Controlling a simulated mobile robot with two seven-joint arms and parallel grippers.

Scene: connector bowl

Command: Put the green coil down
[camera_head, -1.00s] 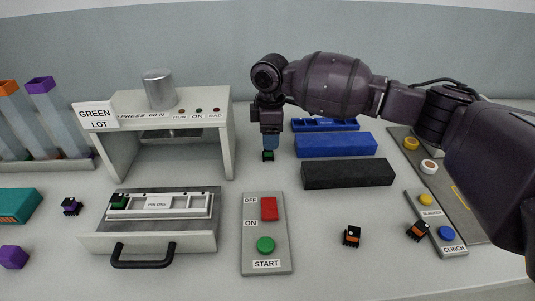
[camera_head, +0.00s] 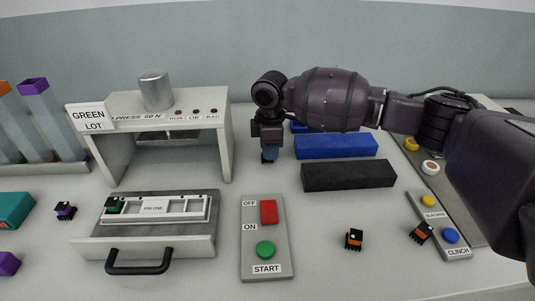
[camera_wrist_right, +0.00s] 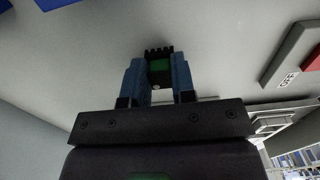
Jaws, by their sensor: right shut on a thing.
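The green coil (camera_wrist_right: 160,66), a small black block with a green face and comb-like teeth, sits between the blue fingers of my right gripper (camera_wrist_right: 157,77) in the right wrist view. The fingers are shut on it. In the head view my right gripper (camera_head: 269,154) points down just right of the press, and the coil shows only as a small dark bit at the fingertips. I cannot tell if it touches the table. My left gripper is not in view.
The press (camera_head: 226,140) stands left of the gripper, with an open drawer (camera_head: 190,246) in front. Blue (camera_head: 335,145) and black (camera_head: 348,175) blocks lie to the right. A START panel (camera_head: 264,240) and loose orange-black parts (camera_head: 354,240) are nearer.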

